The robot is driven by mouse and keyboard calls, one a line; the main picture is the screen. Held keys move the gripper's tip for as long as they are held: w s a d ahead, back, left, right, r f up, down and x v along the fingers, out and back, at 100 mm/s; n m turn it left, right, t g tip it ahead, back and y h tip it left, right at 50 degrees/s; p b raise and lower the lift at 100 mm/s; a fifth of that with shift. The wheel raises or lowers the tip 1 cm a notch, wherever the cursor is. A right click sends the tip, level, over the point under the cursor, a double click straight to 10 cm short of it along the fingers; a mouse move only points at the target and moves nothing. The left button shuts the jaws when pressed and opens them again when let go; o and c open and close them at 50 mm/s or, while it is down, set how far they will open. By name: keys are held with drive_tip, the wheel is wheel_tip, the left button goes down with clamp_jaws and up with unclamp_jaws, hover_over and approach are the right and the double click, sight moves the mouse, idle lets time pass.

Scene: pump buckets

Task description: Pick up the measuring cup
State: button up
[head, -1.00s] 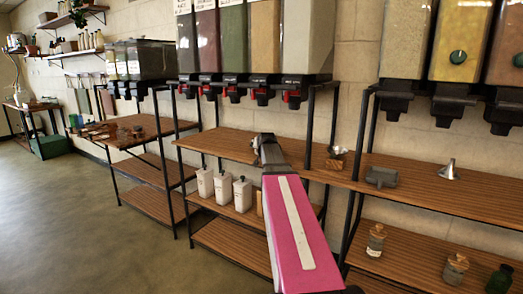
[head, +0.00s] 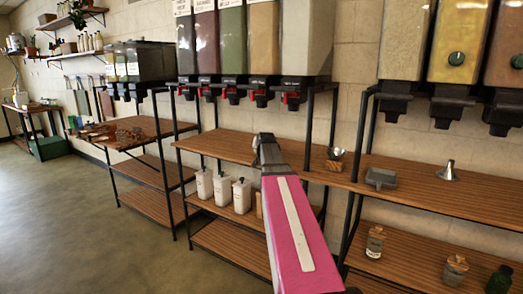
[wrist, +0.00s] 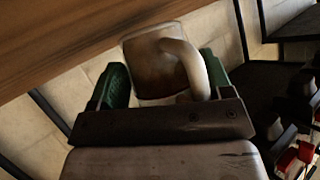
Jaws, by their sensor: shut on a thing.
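The measuring cup (wrist: 158,75) shows in the wrist view as a pale, brownish cup with a thick curved handle on its right. My gripper (wrist: 160,88) is shut on it, with one green fingertip on each side of the cup. In the head view my gripper (head: 268,152) is at the middle wooden shelf, below the dispensers, at the end of my pink arm. The cup cannot be made out there. A wooden surface (wrist: 60,45) crosses the top left of the wrist view. I cannot tell whether the cup touches it.
A small metal bowl (head: 336,153) on a wooden block is right of my gripper, near a black shelf post (head: 361,135). A grey scoop-like object (head: 380,178) and a metal funnel (head: 449,172) stand farther right. White canisters (head: 222,189) are on the lower shelf.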

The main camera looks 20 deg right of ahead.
drive_tip(key=r, duration=0.3)
drive_tip(key=shift+s+a+r, duration=0.2)
drive_tip(key=shift+a+r, duration=0.15)
drive_tip(key=shift+a, duration=0.05)
drive_tip(key=s+a+r, duration=0.4)
drive_tip(key=a+r, duration=0.2)
drive_tip(key=a, duration=0.4)
drive_tip(key=shift+s+r, duration=0.15)
drive_tip(key=shift+r, duration=0.05)
